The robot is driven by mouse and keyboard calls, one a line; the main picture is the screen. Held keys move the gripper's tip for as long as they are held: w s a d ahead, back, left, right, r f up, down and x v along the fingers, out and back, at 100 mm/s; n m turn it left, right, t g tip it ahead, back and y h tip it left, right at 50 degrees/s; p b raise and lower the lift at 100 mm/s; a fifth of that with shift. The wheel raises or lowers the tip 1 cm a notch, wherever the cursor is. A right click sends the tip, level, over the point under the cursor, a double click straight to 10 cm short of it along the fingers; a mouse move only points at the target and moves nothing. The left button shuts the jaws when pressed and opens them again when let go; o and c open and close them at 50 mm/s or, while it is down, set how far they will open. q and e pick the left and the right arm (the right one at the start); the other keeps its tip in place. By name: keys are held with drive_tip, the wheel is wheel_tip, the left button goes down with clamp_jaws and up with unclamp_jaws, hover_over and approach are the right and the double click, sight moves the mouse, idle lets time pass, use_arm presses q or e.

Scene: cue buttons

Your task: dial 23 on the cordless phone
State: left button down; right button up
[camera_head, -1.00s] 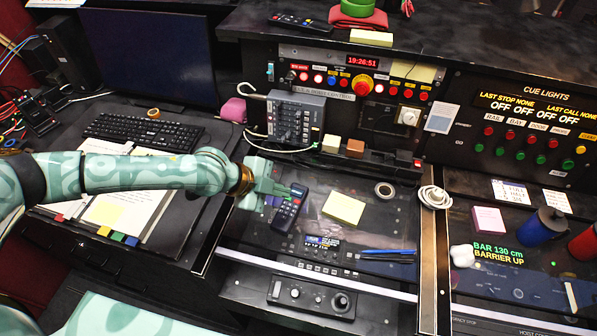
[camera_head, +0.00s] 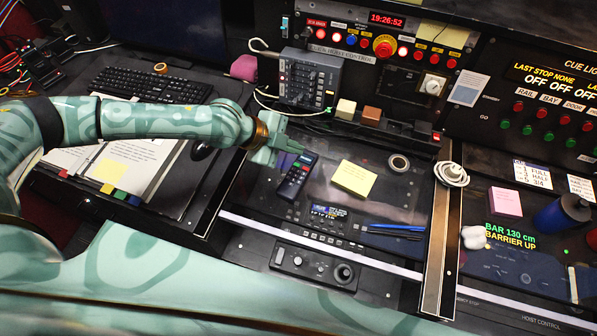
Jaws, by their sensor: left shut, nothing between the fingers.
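The cordless phone (camera_head: 296,178) lies face up on the dark desk panel, a slim dark handset with a small lit screen at its far end and rows of keys. My left gripper (camera_head: 292,146) reaches in from the left and is shut and empty. Its fingertips are by the phone's far end, near the screen; I cannot tell whether they touch it. The keys are mostly uncovered but too small to read. My right gripper is not in view.
A yellow note pad (camera_head: 354,178) lies right of the phone. A grey intercom box (camera_head: 309,78) stands behind it. A small display unit (camera_head: 328,213) and blue pens (camera_head: 396,229) are in front. A keyboard (camera_head: 150,84) and mouse (camera_head: 203,149) lie left.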

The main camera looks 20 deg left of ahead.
use_arm(q)
drive_tip(key=b, duration=0.4)
hover_over(306, 169)
drive_tip(key=s+a, duration=0.2)
drive_tip(key=a, duration=0.1)
wheel_tip(306, 169, down, 6)
drive_tip(key=shift+w+d+r, duration=0.1)
drive_tip(key=shift+r, duration=0.15)
drive_tip(key=shift+f+b, duration=0.3)
drive_tip(key=shift+f, duration=0.35)
idle(0.3)
drive_tip(key=shift+f, duration=0.4)
